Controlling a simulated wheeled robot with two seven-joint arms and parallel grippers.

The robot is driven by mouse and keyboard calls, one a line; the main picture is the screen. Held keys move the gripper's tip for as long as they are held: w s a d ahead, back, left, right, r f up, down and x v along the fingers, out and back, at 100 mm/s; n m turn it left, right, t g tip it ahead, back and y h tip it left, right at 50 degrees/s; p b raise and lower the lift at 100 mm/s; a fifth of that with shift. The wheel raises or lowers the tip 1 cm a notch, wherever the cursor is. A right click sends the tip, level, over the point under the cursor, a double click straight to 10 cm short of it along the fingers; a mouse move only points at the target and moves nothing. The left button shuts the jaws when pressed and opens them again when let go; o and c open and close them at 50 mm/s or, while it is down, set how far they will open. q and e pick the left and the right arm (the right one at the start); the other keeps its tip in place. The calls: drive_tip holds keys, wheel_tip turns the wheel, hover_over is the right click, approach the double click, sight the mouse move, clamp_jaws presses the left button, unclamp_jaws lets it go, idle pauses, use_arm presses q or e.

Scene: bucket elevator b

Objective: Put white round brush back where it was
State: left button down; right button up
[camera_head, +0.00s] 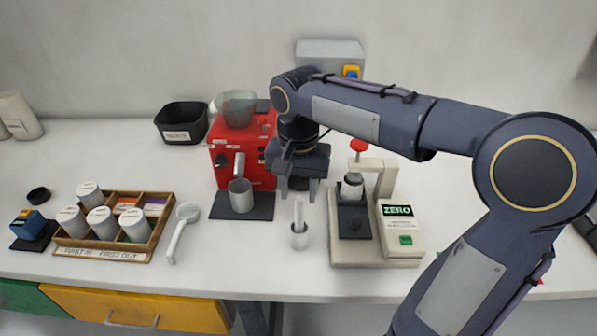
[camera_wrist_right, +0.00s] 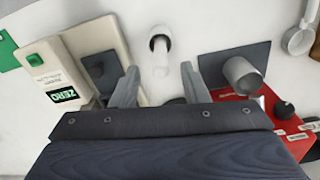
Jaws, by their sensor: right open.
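My right gripper (camera_head: 298,190) is open and empty, above and behind the brush in the head view. Its two fingers (camera_wrist_right: 159,82) are apart and do not touch the brush. My left gripper is in neither view.
A red machine (camera_head: 222,158) with a grey cup (camera_head: 240,196) stands left of the brush. A beige press with a ZERO display (camera_head: 398,211) stands to its right. A white scoop (camera_head: 183,230) and a wooden tray (camera_head: 100,256) of canisters lie further left.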

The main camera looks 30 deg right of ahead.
wheel_tip(320, 180, up, 4)
drive_tip(key=shift+r, duration=0.1)
drive_tip(key=shift+s+r, duration=0.1)
drive_tip(key=shift+s, duration=0.05)
drive_tip(key=s+a+f+n+t+y, duration=0.2)
drive_tip(key=s+f+n, duration=0.1)
drive_tip(key=s, duration=0.5)
drive_tip(key=s+a+f+n+t+y, duration=0.1)
drive_tip(key=s+f+n+t, duration=0.2)
drive_tip(key=s+f, duration=0.3)
drive_tip(key=shift+s+a+f+t+y, duration=0.3)
drive_tip(key=shift+s+a+y, duration=0.1)
drive_tip(key=shift+s, duration=0.7)
